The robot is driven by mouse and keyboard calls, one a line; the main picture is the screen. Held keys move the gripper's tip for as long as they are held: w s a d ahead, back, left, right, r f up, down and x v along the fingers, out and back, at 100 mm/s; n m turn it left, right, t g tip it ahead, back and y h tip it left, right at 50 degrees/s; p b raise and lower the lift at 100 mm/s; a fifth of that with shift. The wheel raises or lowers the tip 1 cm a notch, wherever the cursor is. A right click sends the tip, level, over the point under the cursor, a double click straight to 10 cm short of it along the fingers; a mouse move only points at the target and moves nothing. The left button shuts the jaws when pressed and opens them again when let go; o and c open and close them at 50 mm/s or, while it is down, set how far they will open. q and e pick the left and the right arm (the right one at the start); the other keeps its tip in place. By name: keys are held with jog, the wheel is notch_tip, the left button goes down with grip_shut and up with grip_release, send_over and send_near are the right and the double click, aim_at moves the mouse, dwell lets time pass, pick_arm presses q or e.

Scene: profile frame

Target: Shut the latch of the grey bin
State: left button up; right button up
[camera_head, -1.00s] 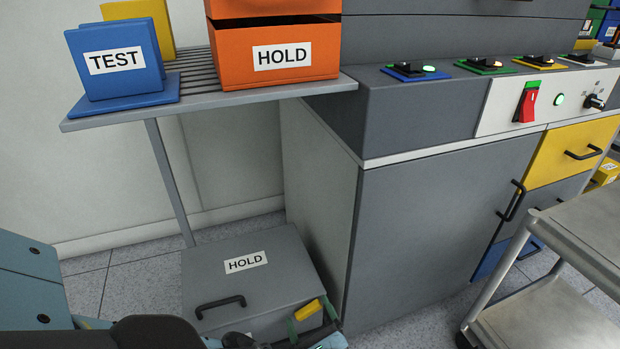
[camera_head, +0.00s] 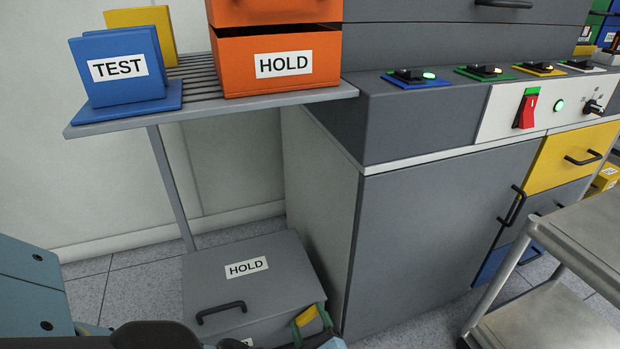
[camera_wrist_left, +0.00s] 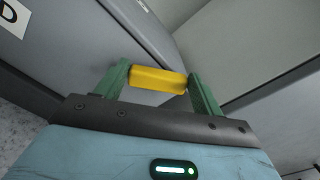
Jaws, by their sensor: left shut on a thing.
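The grey bin (camera_head: 207,275) stands on the floor under the shelf, with a HOLD label and a black handle (camera_head: 220,312) on its lid. The lid looks down. A yellow latch piece (camera_head: 306,315) shows at the bin's front right corner. My left gripper (camera_head: 310,319) has its green fingers on both sides of this piece. In the left wrist view the yellow latch (camera_wrist_left: 158,80) spans between the fingers of the gripper (camera_wrist_left: 157,75), which is shut on it. How the latch meets the bin is hidden by my gripper. My right gripper is not in view.
A grey cabinet (camera_head: 430,240) stands close to the bin's right side. The shelf (camera_head: 200,118) above holds an orange HOLD bin (camera_head: 315,80) and a blue TEST bin (camera_head: 125,95). A metal cart (camera_head: 590,235) is at the right. Some floor is clear left of the bin.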

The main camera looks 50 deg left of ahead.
pick_arm(q)
jog(key=n, duration=0.1)
jog(key=s+n, duration=0.1)
jog(key=n, duration=0.3)
jog(key=shift+s+a+r, duration=0.15)
jog(key=shift+a+r, duration=0.05)
jog(key=shift+a, duration=0.05)
jog(key=n, duration=0.4)
jog(key=s+n, duration=0.1)
jog(key=shift+s+a+f+n, duration=0.1)
jog(key=shift+a+n, duration=0.15)
jog(key=shift+n, duration=0.15)
jog(key=o, duration=1)
jog(key=shift+d, duration=0.1)
jog(key=shift+p+v, duration=0.3)
jog(key=shift+v, duration=3.55)
